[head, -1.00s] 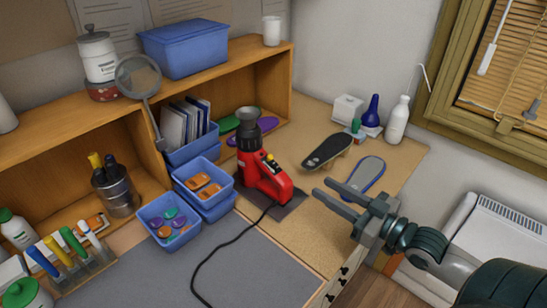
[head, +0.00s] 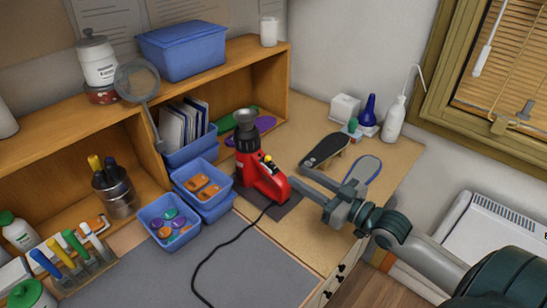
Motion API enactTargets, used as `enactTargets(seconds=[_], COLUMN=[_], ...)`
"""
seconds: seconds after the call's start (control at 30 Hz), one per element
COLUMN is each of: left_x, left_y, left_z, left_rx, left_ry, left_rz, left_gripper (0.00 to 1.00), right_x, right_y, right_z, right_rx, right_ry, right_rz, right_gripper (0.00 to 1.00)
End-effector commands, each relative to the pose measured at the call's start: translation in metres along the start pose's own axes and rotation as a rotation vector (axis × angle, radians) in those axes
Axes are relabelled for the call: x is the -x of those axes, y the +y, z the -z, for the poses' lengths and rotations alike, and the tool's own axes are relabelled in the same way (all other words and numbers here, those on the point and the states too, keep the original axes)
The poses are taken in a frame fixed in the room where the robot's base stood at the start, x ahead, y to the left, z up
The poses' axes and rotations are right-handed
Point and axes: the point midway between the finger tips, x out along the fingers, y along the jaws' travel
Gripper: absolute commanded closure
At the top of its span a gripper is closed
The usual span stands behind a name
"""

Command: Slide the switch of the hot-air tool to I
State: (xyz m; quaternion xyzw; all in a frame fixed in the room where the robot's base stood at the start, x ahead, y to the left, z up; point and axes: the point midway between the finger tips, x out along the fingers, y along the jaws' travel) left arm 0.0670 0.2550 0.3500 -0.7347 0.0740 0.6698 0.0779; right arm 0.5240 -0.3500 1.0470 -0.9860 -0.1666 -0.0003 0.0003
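The red hot-air tool (head: 263,180) stands on a dark pad on the bench, with a black nozzle (head: 246,125) pointing up and a black cord running toward the front. A small yellow part (head: 268,158) shows on top of its red body. The switch and its position are too small to tell. My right gripper (head: 297,175) is open and empty, its two fingers apart. Its fingertips are close to the right end of the red body; whether they touch it I cannot tell. My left gripper is not in view.
Blue bins (head: 168,221) with small parts stand left of the tool. A dark insole form (head: 325,151) and a grey blue-edged insole (head: 362,172) lie behind my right gripper. A white bottle (head: 395,119) stands at the back right. The grey mat (head: 255,268) in front is mostly clear.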

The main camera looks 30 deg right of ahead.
Motion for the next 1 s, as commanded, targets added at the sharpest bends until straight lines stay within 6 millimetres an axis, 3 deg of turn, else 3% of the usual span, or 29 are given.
enactTargets(seconds=[0.6, 0.8, 1.0], left_x=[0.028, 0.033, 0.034], left_y=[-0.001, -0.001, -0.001], left_z=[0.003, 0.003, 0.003], left_rx=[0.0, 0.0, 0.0], left_ry=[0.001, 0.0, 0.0], left_rz=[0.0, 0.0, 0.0], left_gripper=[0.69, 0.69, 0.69], right_x=[-0.084, -0.101, -0.107], right_y=[0.0, 0.0, -0.001], right_z=[0.003, 0.001, 0.0], right_rx=[0.0, -0.001, 0.0], right_ry=[0.001, 0.0, -0.001], right_rz=[0.001, 0.001, 0.001], right_gripper=[0.7, 0.7, 0.7])
